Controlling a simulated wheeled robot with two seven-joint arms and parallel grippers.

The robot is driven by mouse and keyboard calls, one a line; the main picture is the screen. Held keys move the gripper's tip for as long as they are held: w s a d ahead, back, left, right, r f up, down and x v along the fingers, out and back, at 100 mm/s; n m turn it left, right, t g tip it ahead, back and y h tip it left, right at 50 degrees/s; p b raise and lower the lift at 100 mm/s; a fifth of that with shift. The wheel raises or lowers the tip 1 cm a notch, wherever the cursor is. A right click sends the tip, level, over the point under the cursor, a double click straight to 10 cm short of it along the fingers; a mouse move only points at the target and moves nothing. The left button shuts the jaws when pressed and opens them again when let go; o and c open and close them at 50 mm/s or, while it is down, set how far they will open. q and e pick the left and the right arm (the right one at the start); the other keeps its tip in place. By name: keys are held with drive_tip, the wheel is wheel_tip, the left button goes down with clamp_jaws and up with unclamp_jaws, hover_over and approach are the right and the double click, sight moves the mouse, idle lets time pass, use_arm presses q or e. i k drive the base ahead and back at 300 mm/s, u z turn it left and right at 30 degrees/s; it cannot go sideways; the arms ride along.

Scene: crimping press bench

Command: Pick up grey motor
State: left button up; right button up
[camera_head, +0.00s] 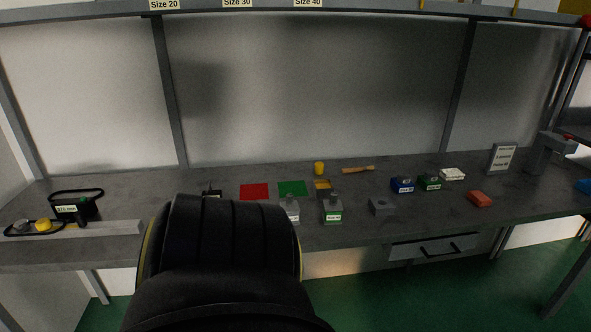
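Several small grey items stand near the front middle of the bench (350,235). One is a grey unit with a white label (291,211), partly hidden by my black arm link. Next to it on the right is a grey unit with a green-edged label (333,210) and a knob or shaft on top. Farther right is a plain grey block (382,206) with a dark round spot on top. I cannot tell for sure which of these is the grey motor. Neither of my grippers is in view; the large black arm link covers the lower middle.
A red mat (254,191) and a green mat (293,188) lie behind. A blue unit (402,185), a green unit (430,182) and a red-orange block (480,199) sit right. A yellow cylinder (319,168) and a wooden-handled tool (358,169) lie at the back.

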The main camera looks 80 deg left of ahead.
sight(293, 213)
drive_tip(key=u, duration=1.8)
drive_tip(key=k, duration=0.35)
drive_tip(key=u, duration=0.55)
drive_tip(key=i, duration=0.45)
